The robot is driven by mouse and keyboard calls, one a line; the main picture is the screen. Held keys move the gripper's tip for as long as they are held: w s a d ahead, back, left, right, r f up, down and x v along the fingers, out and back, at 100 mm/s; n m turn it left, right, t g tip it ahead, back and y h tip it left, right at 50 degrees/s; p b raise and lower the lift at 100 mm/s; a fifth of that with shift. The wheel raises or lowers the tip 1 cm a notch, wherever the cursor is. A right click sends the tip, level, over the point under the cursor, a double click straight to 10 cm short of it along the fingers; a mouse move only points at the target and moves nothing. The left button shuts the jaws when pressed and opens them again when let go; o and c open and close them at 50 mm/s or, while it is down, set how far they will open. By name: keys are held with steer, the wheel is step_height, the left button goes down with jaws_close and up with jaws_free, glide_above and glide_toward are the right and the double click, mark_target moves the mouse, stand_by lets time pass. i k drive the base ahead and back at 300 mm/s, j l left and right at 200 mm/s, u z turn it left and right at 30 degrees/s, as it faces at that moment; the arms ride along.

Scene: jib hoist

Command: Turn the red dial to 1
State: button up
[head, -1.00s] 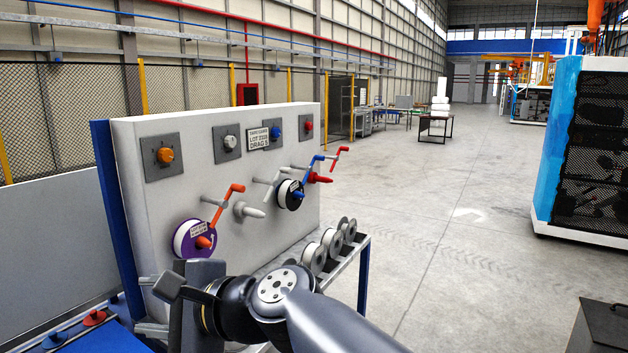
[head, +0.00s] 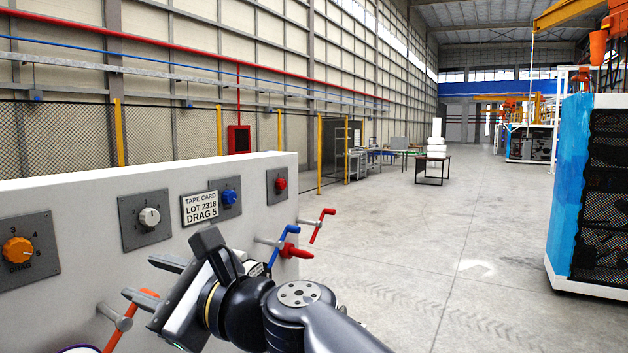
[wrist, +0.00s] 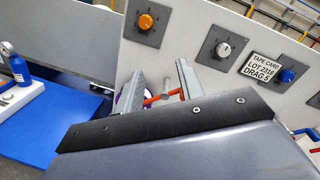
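The red dial (head: 281,183) is a small red knob on a grey plate at the right end of the white panel (head: 75,208) in the head view. Its numbers are too small to read, so its setting cannot be told. My gripper (head: 158,278) is in front of the panel, below and left of the red dial, apart from it. In the wrist view my gripper's two fingers (wrist: 158,92) stand apart with an orange crank handle seen beyond the gap; nothing is held. The red dial cannot be made out in the wrist view.
Left of the red dial are a blue dial (head: 230,197), a white dial (head: 149,217) and an orange dial (head: 18,250). A tape card (head: 200,208) partly covers the blue dial's plate. Orange, blue (head: 284,240) and red (head: 322,225) cranks stick out below. Open floor lies right.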

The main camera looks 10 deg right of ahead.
mark_target(281, 183)
steer(key=i+l+z, duration=0.1)
steer(key=i+l, duration=0.2)
steer(key=i, duration=0.3)
steer(key=i+l+z, duration=0.15)
steer(key=i, duration=0.5)
steer(key=i+l+z, duration=0.1)
steer(key=i, duration=0.5)
steer(key=l, duration=0.1)
